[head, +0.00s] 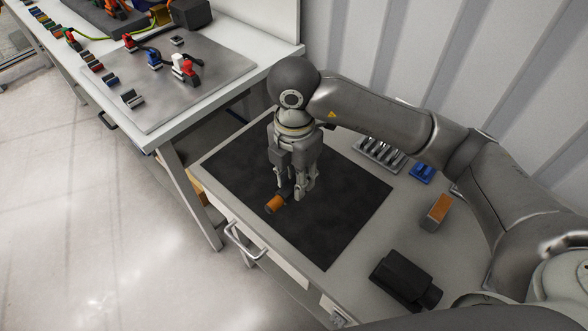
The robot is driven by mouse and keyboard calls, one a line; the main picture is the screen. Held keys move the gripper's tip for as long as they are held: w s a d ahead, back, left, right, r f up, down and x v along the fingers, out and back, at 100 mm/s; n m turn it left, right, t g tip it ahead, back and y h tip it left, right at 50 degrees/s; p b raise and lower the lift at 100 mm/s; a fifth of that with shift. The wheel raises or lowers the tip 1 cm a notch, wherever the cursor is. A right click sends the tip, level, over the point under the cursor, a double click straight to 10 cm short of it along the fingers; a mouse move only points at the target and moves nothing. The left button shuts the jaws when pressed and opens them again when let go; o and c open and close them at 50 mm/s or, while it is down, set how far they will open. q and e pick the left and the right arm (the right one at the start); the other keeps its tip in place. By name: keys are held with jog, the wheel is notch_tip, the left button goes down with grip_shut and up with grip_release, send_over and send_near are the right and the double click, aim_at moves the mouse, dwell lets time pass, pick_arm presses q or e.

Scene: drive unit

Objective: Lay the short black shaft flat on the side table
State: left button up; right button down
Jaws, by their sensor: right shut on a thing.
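My right gripper (292,192) points down over the black mat (345,205) on the side table (462,262). It is shut on a short dark shaft with an orange end (274,204). The orange end sticks out to the lower left of the fingers, and the shaft looks to lie roughly level. The fingers hide the rest of it. It is low over the mat, and I cannot tell whether it touches. My left gripper is not in view.
On the side table are a black block-like device (405,280), an orange-topped block (437,211), a blue part (422,173) and a rack of metal pieces (380,153). A workbench (200,85) with connectors stands at upper left. The mat's lower right part is clear.

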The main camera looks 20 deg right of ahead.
jog(key=w+f+p, duration=0.1)
jog(key=w+f, duration=0.1)
jog(key=w, duration=0.1)
jog(key=w+d+f, duration=0.1)
jog(key=w+f, duration=0.2)
jog(key=w, duration=0.1)
jog(key=w+d+f+p, duration=0.1)
jog(key=w+f, duration=0.2)
jog(key=w, duration=0.1)
jog(key=shift+d+p, duration=0.25)
jog(key=shift+p, duration=0.1)
jog(key=shift+w+d+f, duration=0.1)
jog(key=shift+w+f, duration=0.4)
jog(key=shift+f, duration=0.2)
notch_tip(320, 180, down, 2)
jog(key=shift+f+p, duration=0.1)
jog(key=shift+p, duration=0.7)
jog(key=shift+f, duration=0.3)
